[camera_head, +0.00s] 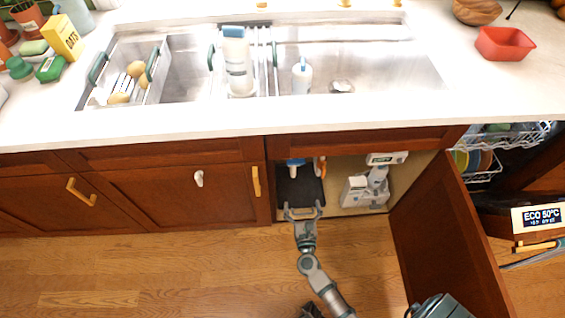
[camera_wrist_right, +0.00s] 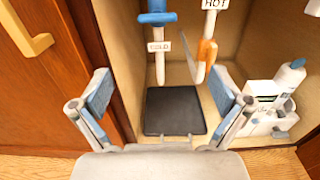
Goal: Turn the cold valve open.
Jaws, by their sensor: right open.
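The cold valve (camera_wrist_right: 157,17) has a blue handle on a white upright pipe, with a COLD label below it. Its handle lies crosswise to the pipe in the right wrist view. In the head view the blue part (camera_head: 295,162) shows just under the cabinet's top edge. My right gripper (camera_head: 303,211) is at the open cabinet's front, fingers spread and empty. In the wrist view the gripper (camera_wrist_right: 163,92) points into the cabinet, and the cold valve is beyond its fingers, apart from them. My left gripper is not in view.
The hot valve (camera_wrist_right: 207,49), with an orange handle, is just right of the cold one. A dark mat (camera_wrist_right: 175,110) lies on the cabinet floor. White bottles and boxes (camera_wrist_right: 272,107) stand at right. The open cabinet door (camera_head: 445,240) bounds the right side; a closed door (camera_head: 190,197) is left.

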